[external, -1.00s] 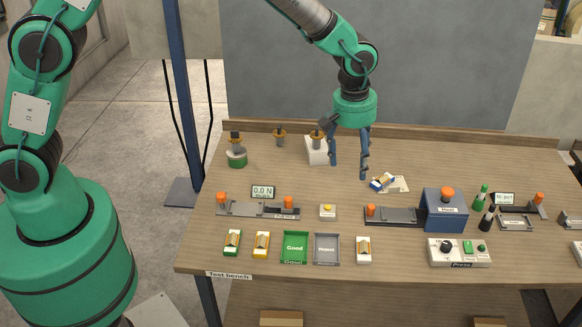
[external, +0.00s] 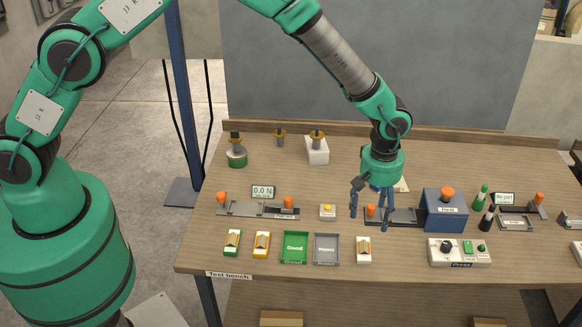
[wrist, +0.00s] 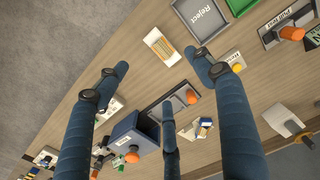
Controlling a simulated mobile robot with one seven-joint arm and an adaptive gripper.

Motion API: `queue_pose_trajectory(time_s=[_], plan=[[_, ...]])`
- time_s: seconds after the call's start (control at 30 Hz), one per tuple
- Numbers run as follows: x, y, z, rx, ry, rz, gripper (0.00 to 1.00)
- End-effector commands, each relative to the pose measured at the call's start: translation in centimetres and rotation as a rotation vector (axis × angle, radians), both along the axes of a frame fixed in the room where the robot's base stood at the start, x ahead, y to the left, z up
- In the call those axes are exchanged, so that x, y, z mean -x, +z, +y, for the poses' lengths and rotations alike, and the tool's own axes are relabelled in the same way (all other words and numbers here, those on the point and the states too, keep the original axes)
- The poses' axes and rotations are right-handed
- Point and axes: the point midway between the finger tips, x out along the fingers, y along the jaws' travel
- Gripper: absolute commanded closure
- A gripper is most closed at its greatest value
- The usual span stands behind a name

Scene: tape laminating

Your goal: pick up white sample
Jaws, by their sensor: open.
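The white sample (external: 363,249) is a small white block with tan and orange strips on top. It lies near the front of the bench, right of the grey Reject tray (external: 327,249). My gripper (external: 372,214) is open and empty, fingers pointing down, above the bench and farther back than the sample. In the wrist view the white sample (wrist: 161,46) shows whole, beyond and between the spread fingertips (wrist: 155,75); nothing touches it.
A yellow sample (external: 261,245), a green sample (external: 232,242) and the green Good tray (external: 294,247) share the front row. A blue box (external: 446,209) stands right of my gripper. A blue-and-white sample shows in the wrist view (wrist: 203,128). Bench in front of the white sample is clear.

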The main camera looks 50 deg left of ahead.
Motion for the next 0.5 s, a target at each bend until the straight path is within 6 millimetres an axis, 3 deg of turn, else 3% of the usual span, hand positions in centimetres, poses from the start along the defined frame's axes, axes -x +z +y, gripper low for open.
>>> queue_pose_trajectory(time_s=[0.27, 0.5], plan=[[0.0, -1.4, 0.0, -0.001, 0.0, 0.001, 0.32], [0.0, -4.7, 0.1, -0.001, 0.0, 0.001, 0.32]])
